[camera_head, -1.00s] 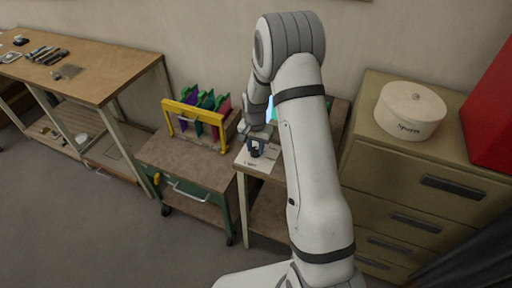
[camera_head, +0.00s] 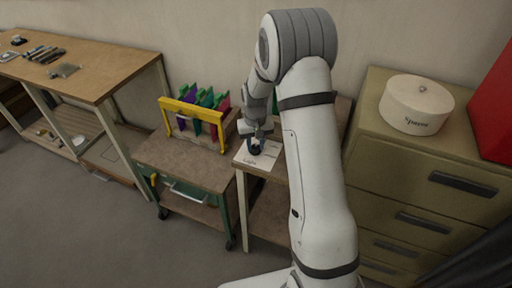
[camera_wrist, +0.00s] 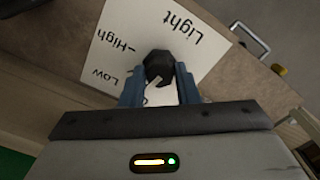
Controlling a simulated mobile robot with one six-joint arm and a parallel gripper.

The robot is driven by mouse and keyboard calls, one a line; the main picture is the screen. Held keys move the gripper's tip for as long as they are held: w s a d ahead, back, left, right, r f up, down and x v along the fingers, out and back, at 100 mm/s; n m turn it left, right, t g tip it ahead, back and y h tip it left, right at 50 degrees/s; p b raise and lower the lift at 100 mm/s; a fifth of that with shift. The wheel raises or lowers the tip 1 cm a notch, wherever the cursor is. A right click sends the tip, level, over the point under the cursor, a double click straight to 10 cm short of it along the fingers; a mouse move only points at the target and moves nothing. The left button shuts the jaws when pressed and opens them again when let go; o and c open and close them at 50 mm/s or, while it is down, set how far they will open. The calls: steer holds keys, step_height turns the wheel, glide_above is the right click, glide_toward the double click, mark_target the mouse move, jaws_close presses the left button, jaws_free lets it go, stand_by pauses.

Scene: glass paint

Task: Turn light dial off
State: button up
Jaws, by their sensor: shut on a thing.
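The light dial (camera_wrist: 158,66) is a dark knob on a white label plate (camera_wrist: 110,45) marked Light, High and Low. A further marking on the plate is partly hidden by my gripper. My gripper (camera_wrist: 160,82) has its two blue fingers on either side of the knob and is shut on it. In the head view the dial (camera_head: 255,150) is a small dark spot under my gripper (camera_head: 256,143), at the front left corner of a small table. The plate (camera_head: 262,161) lies flat on that table's top.
A green cart (camera_head: 190,163) with a yellow-handled rack of coloured sheets stands just left. A drawer cabinet (camera_head: 440,150) bearing a round white tin (camera_head: 416,104) stands right. A long workbench (camera_head: 100,72) with tools is far left. Open floor (camera_head: 90,230) lies in front.

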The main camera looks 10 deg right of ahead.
mark_target(256, 146)
steer(key=shift+s+n+b, duration=0.1)
steer(key=shift+n+b, duration=0.3)
steer(key=shift+n, duration=0.4)
steer(key=o, duration=1)
steer(key=shift+c, duration=0.2)
steer(key=shift+r, duration=0.1)
step_height(256, 146, up, 8)
steer(key=shift+f+b, duration=0.2)
steer(key=shift+b, duration=0.35)
